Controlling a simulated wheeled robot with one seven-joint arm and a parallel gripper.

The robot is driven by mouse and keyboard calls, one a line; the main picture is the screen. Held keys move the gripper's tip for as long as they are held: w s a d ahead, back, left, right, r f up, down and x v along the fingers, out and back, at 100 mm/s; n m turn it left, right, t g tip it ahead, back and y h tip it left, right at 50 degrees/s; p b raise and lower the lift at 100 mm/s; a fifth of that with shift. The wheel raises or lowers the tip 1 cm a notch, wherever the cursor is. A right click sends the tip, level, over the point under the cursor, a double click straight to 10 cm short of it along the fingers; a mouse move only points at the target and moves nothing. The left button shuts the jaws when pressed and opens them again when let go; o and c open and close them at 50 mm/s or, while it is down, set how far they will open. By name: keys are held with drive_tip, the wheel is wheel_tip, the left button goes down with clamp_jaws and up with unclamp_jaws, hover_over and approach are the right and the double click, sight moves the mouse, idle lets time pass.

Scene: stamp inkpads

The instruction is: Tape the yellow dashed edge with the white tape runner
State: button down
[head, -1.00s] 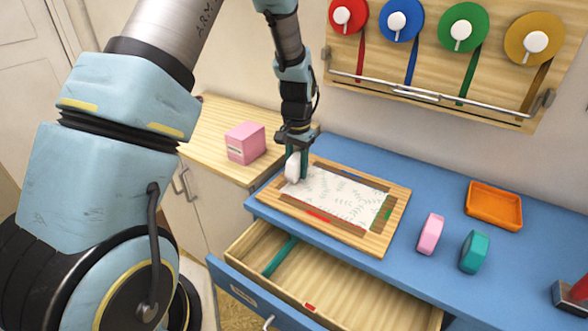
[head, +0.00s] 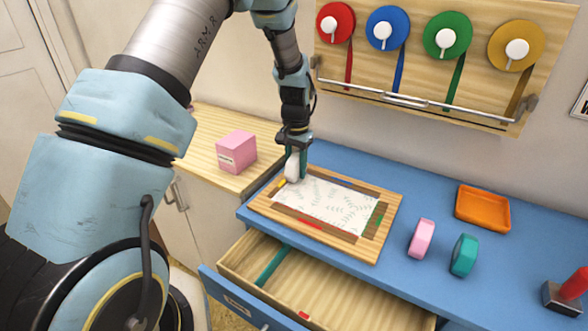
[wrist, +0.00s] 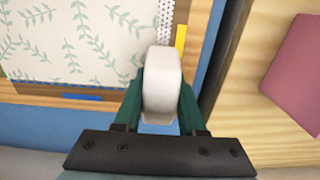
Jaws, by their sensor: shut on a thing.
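My gripper (head: 297,160) is shut on the white tape runner (head: 291,171), with its teal fingers on either side of it. The runner is over the left edge of the leaf-patterned paper (head: 335,205), near the back left corner. In the wrist view the runner (wrist: 162,82) hides part of that edge. A pale dotted strip (wrist: 166,18) runs along the paper's edge there, beside a yellow mark (wrist: 181,37) on the wooden frame. The yellow mark (head: 281,183) also shows in the head view. I cannot tell whether the runner touches the paper.
The wooden board (head: 377,252) also bears red, green and blue marks. A pink roll (head: 421,238), a teal roll (head: 464,255) and an orange tray (head: 483,208) stand to the right on the blue desk. A drawer (head: 330,290) is open in front. A pink box (head: 236,152) stands at left.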

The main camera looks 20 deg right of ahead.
drive_tip(key=shift+w+d, duration=0.1)
drive_tip(key=shift+w+d, duration=0.55)
drive_tip(key=shift+d, duration=0.2)
drive_tip(key=shift+w+d, duration=0.55)
drive_tip(key=shift+d, duration=0.15)
drive_tip(key=shift+r+p, duration=2.4)
drive_tip(key=shift+r, duration=1.15)
drive_tip(key=shift+f, duration=0.1)
